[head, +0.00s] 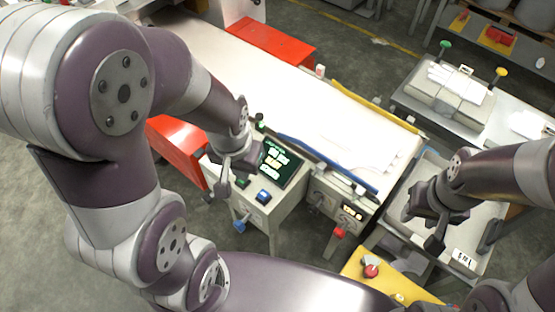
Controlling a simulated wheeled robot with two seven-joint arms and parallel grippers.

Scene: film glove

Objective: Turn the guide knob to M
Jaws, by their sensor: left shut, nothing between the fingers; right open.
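The machine's front panel (340,205) has a dark knob (318,200) on it, beside a small lit readout (352,212). I cannot tell for sure whether this is the guide knob, and no letter M or pointer setting can be read. My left gripper (219,190) is shut and empty, at the left edge of the control box (270,205), apart from the dark knob. My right gripper (421,228) is open and empty, over the grey tray (468,238) at the right.
The control box carries a dark screen (278,165), a blue button (263,196) and a blue knob (240,226). A red lever (338,232) sticks out below the readout. A yellow stand (385,280) with a red button is at the front. Red guards (178,135) flank the white film bed (270,90).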

